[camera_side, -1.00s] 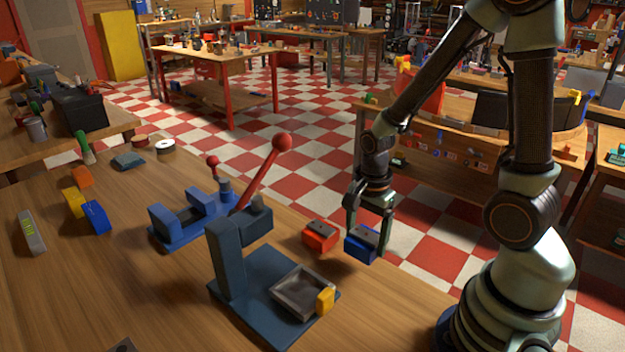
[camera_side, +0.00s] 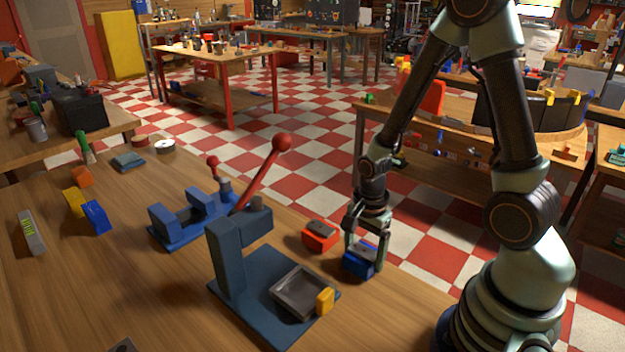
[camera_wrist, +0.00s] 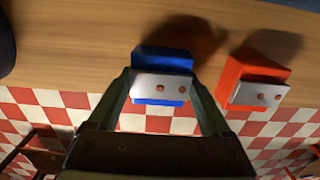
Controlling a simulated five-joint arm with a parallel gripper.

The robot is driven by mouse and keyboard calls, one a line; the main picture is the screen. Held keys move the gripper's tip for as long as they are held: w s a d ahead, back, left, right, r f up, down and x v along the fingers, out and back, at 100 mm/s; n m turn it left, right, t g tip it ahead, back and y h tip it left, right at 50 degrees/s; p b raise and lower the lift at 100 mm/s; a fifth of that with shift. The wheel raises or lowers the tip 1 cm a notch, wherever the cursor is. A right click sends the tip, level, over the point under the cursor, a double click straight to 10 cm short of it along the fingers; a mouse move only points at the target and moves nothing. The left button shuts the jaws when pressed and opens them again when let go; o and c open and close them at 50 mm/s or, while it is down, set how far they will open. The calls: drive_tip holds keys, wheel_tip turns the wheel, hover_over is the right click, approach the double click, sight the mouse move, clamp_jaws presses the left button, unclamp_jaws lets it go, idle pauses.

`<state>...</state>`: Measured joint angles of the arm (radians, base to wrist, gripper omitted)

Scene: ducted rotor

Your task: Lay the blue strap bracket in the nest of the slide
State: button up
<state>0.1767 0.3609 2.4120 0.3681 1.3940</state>
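The blue strap bracket (camera_side: 359,262) is a blue block with a riveted metal plate on top, near the table's far right edge. My gripper (camera_side: 365,262) points down with a finger on each side of it. In the wrist view the bracket (camera_wrist: 162,78) sits between my fingertips (camera_wrist: 162,88), which meet both ends of its plate. Its underside is at or close to the tabletop; I cannot tell whether it touches. The slide's nest (camera_side: 304,290) is a shallow, empty grey tray on the dark blue base, left of and nearer than the bracket, with a yellow block at its right corner.
A red bracket (camera_side: 320,237) stands just left of the blue one. A dark blue press column (camera_side: 226,262) with a red-knobbed lever (camera_side: 262,172) rises behind the nest. A blue fixture (camera_side: 190,220) stands beyond it. The table's front left is mostly clear.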

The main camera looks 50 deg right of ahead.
drive_tip(key=shift+o, duration=0.8)
drive_tip(key=shift+r, duration=0.1)
wheel_tip(320, 180, up, 11)
wheel_tip(320, 180, up, 7)
drive_tip(key=n+t, duration=0.3)
drive_tip(key=n, duration=0.6)
hover_over(367, 249)
drive_tip(key=w+a, duration=0.1)
drive_tip(key=a, duration=0.2)
wheel_tip(367, 249, up, 6)
drive_tip(key=a+n+t, duration=0.2)
drive_tip(key=n, duration=0.7)
drive_tip(key=shift+s+a+t, duration=0.15)
drive_tip(key=shift+a+t, duration=0.15)
drive_tip(key=shift+a, duration=0.1)
